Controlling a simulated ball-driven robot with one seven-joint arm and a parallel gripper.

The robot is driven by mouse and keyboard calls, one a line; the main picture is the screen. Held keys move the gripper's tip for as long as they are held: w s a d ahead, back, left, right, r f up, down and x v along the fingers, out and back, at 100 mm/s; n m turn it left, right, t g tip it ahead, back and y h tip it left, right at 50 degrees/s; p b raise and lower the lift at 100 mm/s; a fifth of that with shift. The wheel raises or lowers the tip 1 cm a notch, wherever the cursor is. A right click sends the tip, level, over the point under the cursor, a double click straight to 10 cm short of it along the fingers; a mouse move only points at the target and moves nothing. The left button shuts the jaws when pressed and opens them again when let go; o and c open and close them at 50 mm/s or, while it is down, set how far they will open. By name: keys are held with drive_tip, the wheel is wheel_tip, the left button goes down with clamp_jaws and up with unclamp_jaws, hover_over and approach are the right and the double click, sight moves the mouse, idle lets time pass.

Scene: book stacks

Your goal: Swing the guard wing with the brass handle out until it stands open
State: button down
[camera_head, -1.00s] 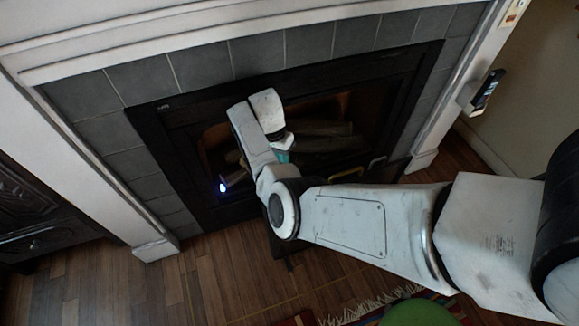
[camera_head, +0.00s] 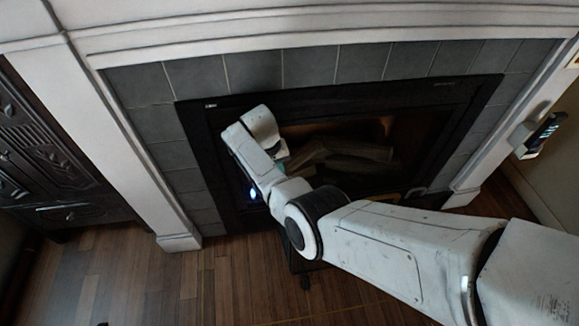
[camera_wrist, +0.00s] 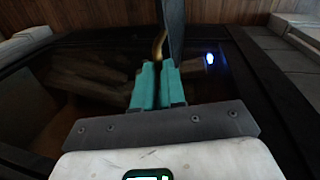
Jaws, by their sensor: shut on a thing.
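My gripper (camera_wrist: 158,86) has two teal fingers, closed together on the brass handle (camera_wrist: 158,44) in the wrist view. Only a curved golden piece of the handle shows beyond the fingertips. The guard wing (camera_wrist: 173,25) is a narrow dark upright panel beside the handle, seen nearly edge-on. In the head view, my white wrist hides the handle and most of the fingers; a bit of teal (camera_head: 282,152) shows at the left part of the fireplace opening. A dark piece (camera_head: 303,264) shows below my arm; I cannot tell whether it is the wing.
The fireplace's black frame (camera_head: 340,101) surrounds stacked logs (camera_head: 345,152). Grey tiles (camera_head: 253,72) and a white mantel surround (camera_head: 115,135) enclose it. A dark carved cabinet (camera_head: 50,145) stands at left. Wooden floor (camera_head: 120,275) is clear at front left. A blue-white light (camera_wrist: 210,58) glows near the gripper.

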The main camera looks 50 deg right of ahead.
drive_tip(key=shift+w+a+n+t+p, duration=0.15)
drive_tip(key=shift+w+a+n+p, duration=0.1)
drive_tip(key=shift+a+n, duration=0.45)
drive_tip(key=shift+w+a+n+t+p, duration=0.1)
drive_tip(key=shift+w+a+n+p, duration=0.15)
drive_tip(key=shift+a+n, duration=0.45)
drive_tip(key=shift+w+a+n+t+p, duration=0.15)
drive_tip(key=shift+w+a+n+p, duration=0.1)
drive_tip(key=shift+a+n, duration=0.45)
drive_tip(key=shift+a, duration=0.1)
drive_tip(key=c, duration=1.2)
unclamp_jaws()
drive_tip(key=shift+r, duration=0.1)
wheel_tip(320, 180, up, 10)
drive_tip(key=a+p, duration=0.2)
drive_tip(key=shift+w+r, duration=0.2)
